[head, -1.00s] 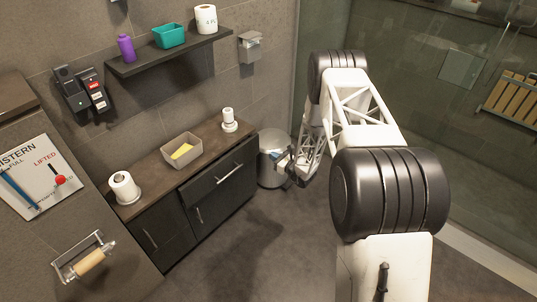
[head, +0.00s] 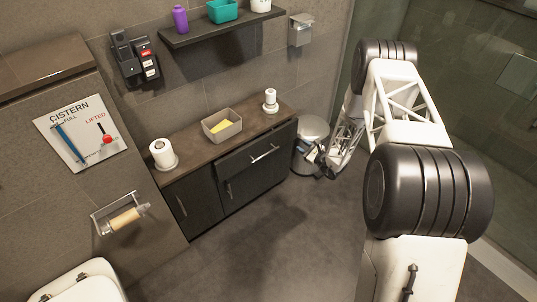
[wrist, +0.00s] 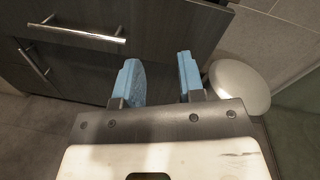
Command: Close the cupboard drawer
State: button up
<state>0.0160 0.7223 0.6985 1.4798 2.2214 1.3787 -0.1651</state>
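The dark cupboard (head: 192,203) stands against the wall under a brown counter. Its drawer (head: 240,165), with a silver bar handle (head: 264,153), is at the upper right. The drawer front seems to stand slightly proud of the cupboard, but the gap is hard to judge. In the wrist view the drawer front (wrist: 150,22) and its handle (wrist: 75,33) show at the upper left. My gripper (wrist: 160,78) has two blue fingers, spread apart with nothing between them. In the head view my gripper (head: 308,153) is low, just right of the drawer and in front of the bin.
A round-lidded bin (head: 313,128) stands right of the cupboard, close to my gripper; its lid (wrist: 240,88) shows in the wrist view. A grey box (head: 222,125) and paper rolls sit on the counter (head: 190,148). The floor (head: 260,245) in front is clear.

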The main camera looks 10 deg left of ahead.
aim_at(266, 154)
jog(key=s+a+f+n+g, duration=0.1)
jog(key=s+a+n+g, duration=0.1)
jog(key=a+n, duration=0.3)
jog(key=s+a+f+n+g+y, duration=0.1)
jog(key=a+n, duration=0.4)
jog(key=n, duration=0.6)
jog(key=shift+s+a+f+n+g, duration=0.3)
jog(key=shift+s+f+g, duration=0.45)
jog(key=shift+s+g, duration=0.45)
jog(key=shift+w, duration=0.1)
jog(key=shift+x, duration=3.9)
jog(key=shift+r, duration=0.1)
grip_shut()
